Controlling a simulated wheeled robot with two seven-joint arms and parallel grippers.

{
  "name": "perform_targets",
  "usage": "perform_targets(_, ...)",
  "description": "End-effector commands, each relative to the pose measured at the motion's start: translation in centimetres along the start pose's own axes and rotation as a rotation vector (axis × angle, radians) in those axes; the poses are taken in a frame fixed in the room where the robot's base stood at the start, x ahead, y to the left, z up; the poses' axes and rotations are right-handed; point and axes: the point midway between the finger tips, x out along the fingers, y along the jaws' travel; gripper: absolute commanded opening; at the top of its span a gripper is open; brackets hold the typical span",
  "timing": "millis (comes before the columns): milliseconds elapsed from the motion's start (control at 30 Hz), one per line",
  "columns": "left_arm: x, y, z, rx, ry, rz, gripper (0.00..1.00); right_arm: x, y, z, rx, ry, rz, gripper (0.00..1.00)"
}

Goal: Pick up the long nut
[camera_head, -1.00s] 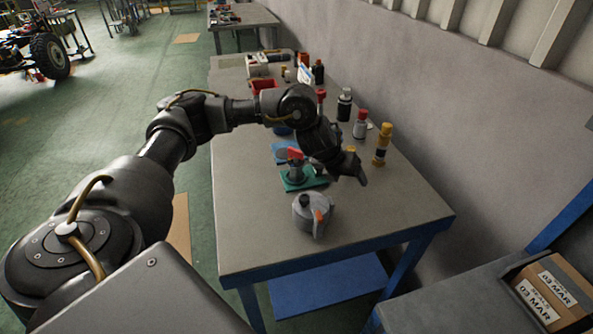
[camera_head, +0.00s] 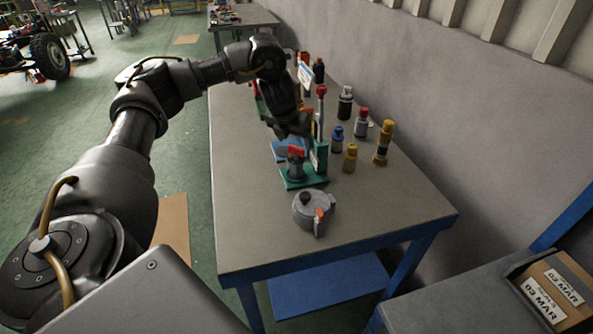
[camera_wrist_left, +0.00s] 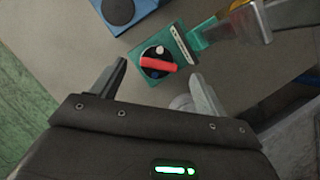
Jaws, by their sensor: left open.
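I cannot make out for sure which item is the long nut. My left gripper (camera_head: 291,132) is open and points down over the table. In the left wrist view a red bar (camera_wrist_left: 159,64) on a black round top, with a small pale round end beside it, lies between and beyond the spread fingertips (camera_wrist_left: 160,75). This top stands on a teal base (camera_wrist_left: 180,43), which also shows in the head view (camera_head: 292,183). The fingers appear apart from it. My right gripper is out of view.
A tall red-topped post (camera_head: 321,120) stands close to the right of my gripper. A grey lidded pot (camera_head: 306,212) stands in front. Several bottles, such as a yellow-capped one (camera_head: 384,142), stand to the right.

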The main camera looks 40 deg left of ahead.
Motion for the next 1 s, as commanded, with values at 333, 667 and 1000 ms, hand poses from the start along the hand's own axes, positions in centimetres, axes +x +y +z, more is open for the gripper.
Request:
perform_targets(333, 1.8, 0.1, -0.3, -0.001, 0.003, 0.001, 0.75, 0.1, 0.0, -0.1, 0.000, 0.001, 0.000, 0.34)
perform_targets(667, 5.7, 0.2, -0.6, -0.001, 0.000, 0.000, 0.75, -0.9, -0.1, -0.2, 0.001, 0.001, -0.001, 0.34)
perform_targets(1000, 5.8, 0.2, -0.6, -0.002, -0.001, 0.000, 0.61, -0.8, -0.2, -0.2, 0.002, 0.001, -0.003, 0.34)
